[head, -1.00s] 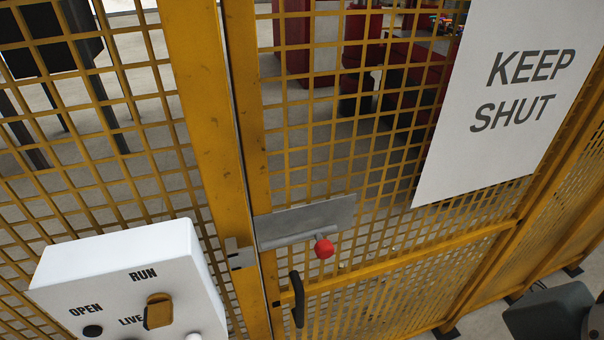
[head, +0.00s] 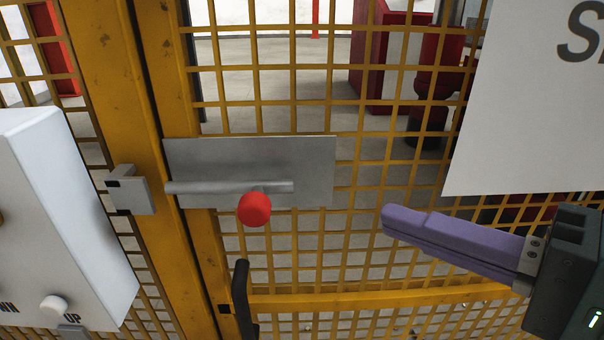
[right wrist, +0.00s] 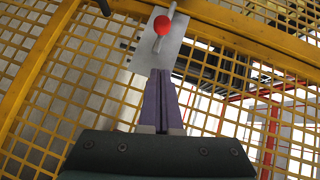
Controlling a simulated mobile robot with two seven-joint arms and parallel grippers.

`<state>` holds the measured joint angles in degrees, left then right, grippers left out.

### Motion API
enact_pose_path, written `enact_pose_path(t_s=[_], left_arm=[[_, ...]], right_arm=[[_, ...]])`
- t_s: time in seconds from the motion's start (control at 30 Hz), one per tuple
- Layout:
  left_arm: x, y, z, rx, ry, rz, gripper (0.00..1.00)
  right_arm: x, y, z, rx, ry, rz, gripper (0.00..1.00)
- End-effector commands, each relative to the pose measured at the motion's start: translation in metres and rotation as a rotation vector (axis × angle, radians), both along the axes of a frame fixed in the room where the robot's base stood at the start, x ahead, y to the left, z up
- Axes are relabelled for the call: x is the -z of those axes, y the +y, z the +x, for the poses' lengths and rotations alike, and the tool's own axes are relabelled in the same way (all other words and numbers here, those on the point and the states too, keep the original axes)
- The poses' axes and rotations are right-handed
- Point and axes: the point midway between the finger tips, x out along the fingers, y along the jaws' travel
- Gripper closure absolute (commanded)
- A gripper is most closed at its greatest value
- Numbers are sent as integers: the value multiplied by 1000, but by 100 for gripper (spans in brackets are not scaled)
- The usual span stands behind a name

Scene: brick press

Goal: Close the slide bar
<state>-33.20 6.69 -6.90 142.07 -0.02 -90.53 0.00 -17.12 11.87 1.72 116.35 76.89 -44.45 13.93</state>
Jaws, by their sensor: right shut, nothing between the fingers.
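The slide bar (head: 215,187) is a grey rod lying level on a grey metal plate (head: 312,160) on the yellow mesh gate. Its red knob (head: 254,209) hangs from the bar. The grey catch (head: 130,190) is on the post to the left, and the bar's left end stops short of it with a gap. My right gripper (head: 388,216) is shut and empty, with purple fingers to the right of the knob and apart from it. In the right wrist view the fingers (right wrist: 161,75) point toward the plate and the red knob (right wrist: 162,25). My left gripper does not show.
A black handle (head: 242,298) is on the gate below the bar. A white control box (head: 60,220) stands out at the left. A white sign (head: 535,120) hangs on the mesh at the right. Red equipment (head: 395,55) is behind the mesh.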

Motion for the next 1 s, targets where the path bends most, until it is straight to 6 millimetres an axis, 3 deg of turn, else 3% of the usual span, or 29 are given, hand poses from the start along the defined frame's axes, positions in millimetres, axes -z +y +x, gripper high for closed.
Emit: enact_pose_path(t_s=[0.37, 0.6, 1.0], left_arm=[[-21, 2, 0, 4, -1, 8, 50], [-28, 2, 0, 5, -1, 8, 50], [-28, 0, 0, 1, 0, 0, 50]], right_arm=[[12, 56, 55, -3, 1, 2, 100], [21, 85, 53, -2, 1, -1, 100], [24, 90, 52, -2, 0, -2, 100]])
